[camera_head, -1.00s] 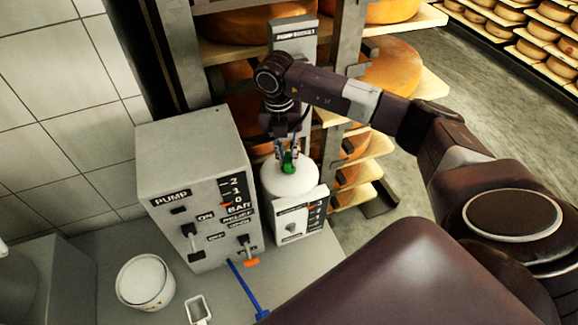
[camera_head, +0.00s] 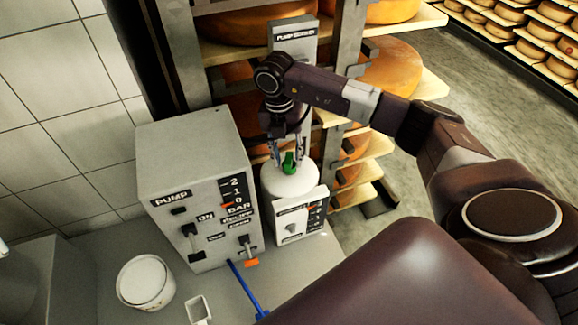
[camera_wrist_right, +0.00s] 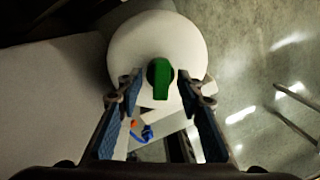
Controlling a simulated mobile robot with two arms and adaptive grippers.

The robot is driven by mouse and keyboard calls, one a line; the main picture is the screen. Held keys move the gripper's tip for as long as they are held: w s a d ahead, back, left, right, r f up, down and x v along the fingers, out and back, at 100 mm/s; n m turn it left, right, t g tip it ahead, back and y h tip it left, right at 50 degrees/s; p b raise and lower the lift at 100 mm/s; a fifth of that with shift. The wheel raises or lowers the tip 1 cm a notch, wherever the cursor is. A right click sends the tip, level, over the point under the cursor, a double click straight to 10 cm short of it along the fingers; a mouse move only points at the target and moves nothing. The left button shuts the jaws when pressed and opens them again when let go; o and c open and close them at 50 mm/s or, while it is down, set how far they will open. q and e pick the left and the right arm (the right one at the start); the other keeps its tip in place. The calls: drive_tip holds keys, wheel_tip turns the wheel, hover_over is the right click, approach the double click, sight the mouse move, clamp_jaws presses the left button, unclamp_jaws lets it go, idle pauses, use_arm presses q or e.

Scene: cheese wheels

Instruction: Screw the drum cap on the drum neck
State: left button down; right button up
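The green drum cap (camera_head: 289,163) sits on top of the white round drum (camera_head: 292,182), at its centre. The drum neck is hidden under the cap. In the right wrist view the cap (camera_wrist_right: 160,76) shows a raised grip bar on the white drum top (camera_wrist_right: 135,45). My right gripper (camera_head: 289,156) points down over the drum, with a finger on each side of the cap. In the wrist view, gaps show between the cap and both fingers (camera_wrist_right: 159,82), so it is open and empty. My left gripper is not in view.
A grey pump box (camera_head: 180,150) with switches stands close left of the drum. A smaller switch box (camera_head: 292,228) stands in front of it. A shelf with cheese wheels (camera_head: 390,68) is behind. A white tub (camera_head: 145,283) and a blue lever (camera_head: 247,287) are nearer.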

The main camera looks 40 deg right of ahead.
wheel_tip(320, 180, up, 12)
drive_tip(key=shift+w+a, duration=0.35)
drive_tip(key=shift+a, duration=0.1)
drive_tip(key=shift+f, duration=0.1)
drive_tip(key=shift+c, duration=0.3)
